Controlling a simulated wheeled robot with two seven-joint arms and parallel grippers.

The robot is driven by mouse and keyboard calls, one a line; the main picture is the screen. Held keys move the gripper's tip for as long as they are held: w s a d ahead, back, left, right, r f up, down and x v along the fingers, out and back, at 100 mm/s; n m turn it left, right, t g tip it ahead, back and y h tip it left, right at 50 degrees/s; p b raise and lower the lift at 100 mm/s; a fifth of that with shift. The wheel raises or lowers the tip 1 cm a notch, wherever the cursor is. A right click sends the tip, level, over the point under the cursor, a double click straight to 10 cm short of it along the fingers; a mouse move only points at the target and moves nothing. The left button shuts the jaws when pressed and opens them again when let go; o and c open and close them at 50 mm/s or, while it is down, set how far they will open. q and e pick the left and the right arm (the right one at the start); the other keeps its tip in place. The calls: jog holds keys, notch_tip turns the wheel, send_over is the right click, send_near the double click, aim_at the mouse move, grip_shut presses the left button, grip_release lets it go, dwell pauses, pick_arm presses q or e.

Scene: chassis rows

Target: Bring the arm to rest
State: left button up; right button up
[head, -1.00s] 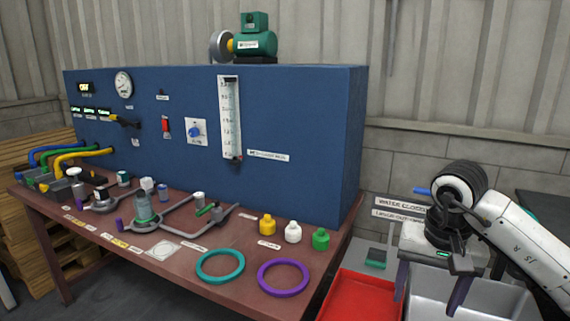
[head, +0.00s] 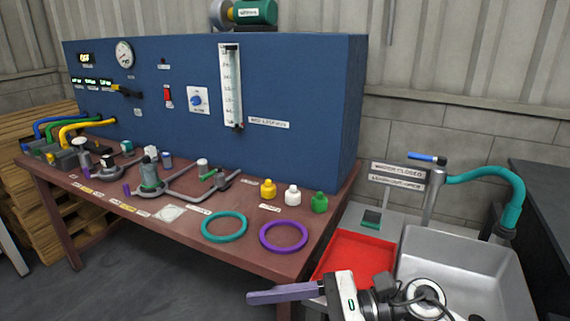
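My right gripper (head: 284,294) is at the bottom of the head view, pointing left in front of the bench's right end. One long purple-grey finger shows clearly, and the other is mostly hidden, so its opening is unclear. I see nothing held in it. My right arm runs from the gripper out of the bottom edge, in front of the red tray and the sink. My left gripper and arm are not in view.
A brown bench (head: 180,233) carries a blue panel (head: 300,110), pipe fittings, a teal ring (head: 224,238), a purple ring (head: 305,237) and yellow, white and green bottles. A red tray (head: 352,251), a metal sink (head: 500,270) and a teal tap (head: 500,178) are at right.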

jog(key=w+d+m+t, duration=0.3)
jog(key=m+t, duration=0.4)
jog(key=m, duration=0.5)
jog(key=w+d+m+t, duration=0.25)
jog(key=m+t, duration=0.45)
jog(key=m, duration=0.6)
jog(key=d+f+m+t+h, duration=0.3)
jog(key=d+f+m+h, duration=0.45)
jog(key=f+m, duration=0.45)
jog(key=s+d+f+m+g+h, duration=0.3)
jog(key=s+f+m+g, duration=0.1)
jog(key=s+f+m, duration=0.3)
jog(key=s+d+f+m+g+h, duration=0.3)
jog(key=s+f+m, duration=0.5)
jog(key=s+f, duration=0.2)
notch_tip(320, 180, down, 2)
jog(key=shift+d+f+m+g, duration=0.1)
jog(key=shift+d+m+g, duration=0.2)
jog(key=shift+g, duration=0.1)
jog(key=shift+s+h, duration=0.1)
jog(key=shift+h, duration=0.15)
